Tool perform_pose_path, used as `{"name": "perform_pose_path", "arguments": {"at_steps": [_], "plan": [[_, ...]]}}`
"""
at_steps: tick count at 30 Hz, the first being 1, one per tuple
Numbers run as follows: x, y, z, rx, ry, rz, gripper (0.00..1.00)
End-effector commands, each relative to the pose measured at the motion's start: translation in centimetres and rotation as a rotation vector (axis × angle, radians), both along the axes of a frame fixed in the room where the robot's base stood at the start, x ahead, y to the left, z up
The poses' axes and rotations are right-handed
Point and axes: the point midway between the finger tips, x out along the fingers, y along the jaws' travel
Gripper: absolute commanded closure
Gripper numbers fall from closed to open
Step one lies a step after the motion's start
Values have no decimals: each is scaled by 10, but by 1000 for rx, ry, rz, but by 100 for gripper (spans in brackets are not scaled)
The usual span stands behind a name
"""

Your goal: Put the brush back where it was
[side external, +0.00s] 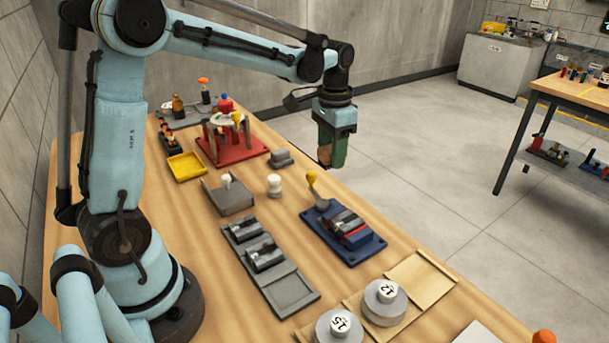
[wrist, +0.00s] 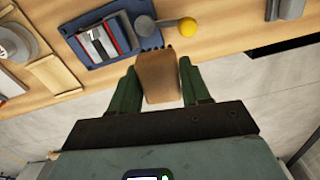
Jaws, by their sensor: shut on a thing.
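My gripper (side external: 330,150) hangs from the arm near the table's far right edge. In the wrist view its two green fingers (wrist: 158,80) are shut on the brush (wrist: 160,85). The brush has a tan, block-like handle, with short dark bristles at its far end. The brush appears raised above the tabletop. No place clearly marked for the brush can be made out.
A blue base (side external: 348,247) carries a dark and red clamp; a yellow-knobbed lever (side external: 312,180) stands beside it. A grey tray (side external: 292,293), red stand (side external: 233,155), yellow tray (side external: 187,166) and weights (side external: 384,303) occupy the wooden table. Open floor lies beyond its right edge.

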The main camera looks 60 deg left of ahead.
Motion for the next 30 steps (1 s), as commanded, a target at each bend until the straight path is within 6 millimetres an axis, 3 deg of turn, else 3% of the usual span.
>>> {"name": "perform_pose_path", "arguments": {"at_steps": [6, 21, 30], "plan": [[3, 24, -8, 1, 0, 136, 82], [12, 118, -65, 1, 0, 135, 82], [14, 131, -85, 0, 0, 130, 82]]}}
